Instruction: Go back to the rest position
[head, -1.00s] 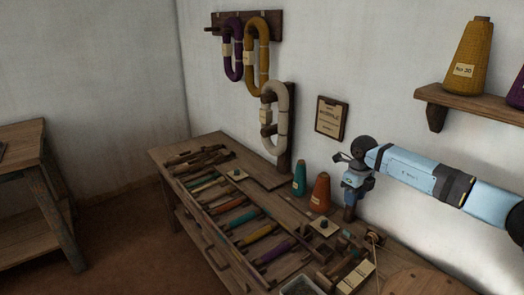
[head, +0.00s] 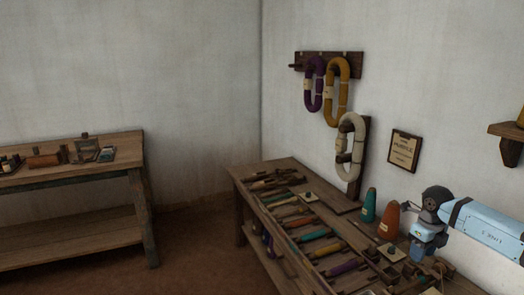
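My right gripper (head: 420,250) is at the lower right, at the end of my pale blue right arm, which comes in from the right edge. It points down over the right part of the workbench (head: 262,170), close to an orange cone of yarn (head: 389,222). Its fingertips are small and blend with the dark things behind them, so I cannot tell whether it is open or shut. I see nothing clearly held in it. My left gripper is out of view.
The workbench carries a rack of coloured bobbins (head: 313,236) and a teal cone (head: 369,205). Yarn hanks hang on the wall, one of them white (head: 351,147). A second table (head: 70,178) with small items stands left. Bare floor (head: 195,235) lies between the tables.

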